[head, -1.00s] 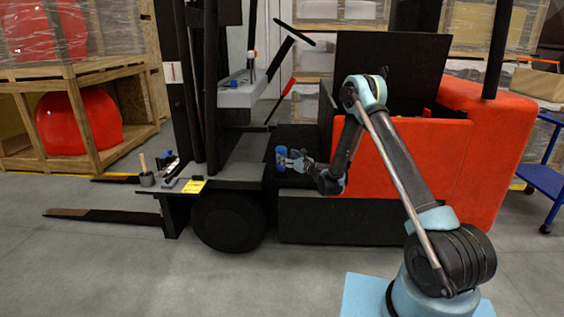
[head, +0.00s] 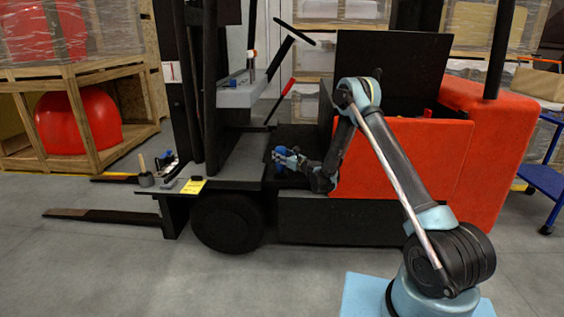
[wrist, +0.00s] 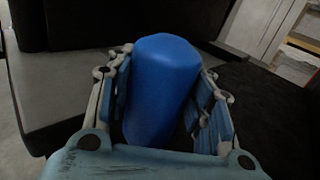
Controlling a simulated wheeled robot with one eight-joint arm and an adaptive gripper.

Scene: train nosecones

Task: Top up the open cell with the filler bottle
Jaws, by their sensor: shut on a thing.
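My gripper (head: 283,156) is shut on a blue filler bottle (head: 278,154), in front of the forklift's dark footwell. In the wrist view the bottle (wrist: 160,92) fills the space between both fingers. The gripper partly covers the bottle in the head view. The forklift's black hood (head: 390,75) stands raised above the red body (head: 405,160). I cannot make out the open cell in either view.
A grey shelf (head: 240,95) on the forklift carries small items, including a red-capped one. A steering wheel (head: 294,31) stands above the footwell. The floor in front is clear.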

